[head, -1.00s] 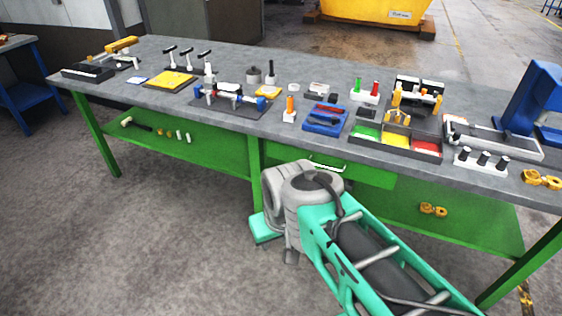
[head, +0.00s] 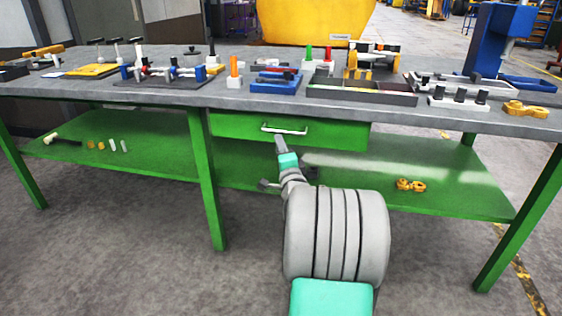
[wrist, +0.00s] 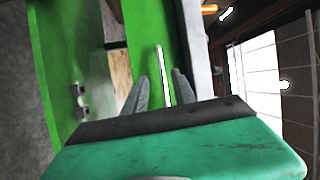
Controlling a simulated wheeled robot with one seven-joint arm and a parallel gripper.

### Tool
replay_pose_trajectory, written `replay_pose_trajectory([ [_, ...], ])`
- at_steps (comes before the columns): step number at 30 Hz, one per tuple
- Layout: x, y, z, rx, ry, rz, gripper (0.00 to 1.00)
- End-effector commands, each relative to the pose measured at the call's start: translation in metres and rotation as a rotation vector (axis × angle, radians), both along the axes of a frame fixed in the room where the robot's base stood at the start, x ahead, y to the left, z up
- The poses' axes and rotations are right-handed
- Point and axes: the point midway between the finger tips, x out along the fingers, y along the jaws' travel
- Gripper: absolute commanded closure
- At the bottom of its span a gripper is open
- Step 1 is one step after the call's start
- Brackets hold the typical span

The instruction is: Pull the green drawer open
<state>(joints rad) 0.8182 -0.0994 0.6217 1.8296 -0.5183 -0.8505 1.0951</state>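The green drawer (head: 342,134) hangs under the bench top, its front flush with the bench as far as I can tell. Its pale bar handle (head: 284,129) is on the front face. In the head view my gripper (head: 280,141) is just below and in front of the handle, small and partly hidden by my arm. In the wrist view my gripper (wrist: 160,76) has its two grey fingers spread, with the handle (wrist: 161,68) showing between them and gaps on both sides. The drawer front (wrist: 146,20) shows behind it. I cannot tell whether either finger touches the handle.
The grey bench top (head: 215,98) above holds several parts and trays. A green lower shelf (head: 455,187) lies below the drawer, with orange castings (head: 410,185) on it. A green bench leg (head: 208,185) stands left of my arm. The floor in front is open.

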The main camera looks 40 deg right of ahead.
Motion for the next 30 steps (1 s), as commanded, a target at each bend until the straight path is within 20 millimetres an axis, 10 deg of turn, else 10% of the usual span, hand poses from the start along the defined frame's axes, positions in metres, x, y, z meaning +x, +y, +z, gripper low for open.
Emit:
replay_pose_trajectory([
  [16, 0.054, -0.050, 0.011, 0.019, -0.060, -0.026, 0.67],
  [30, 0.058, -0.052, 0.013, 0.020, -0.059, -0.027, 0.81],
])
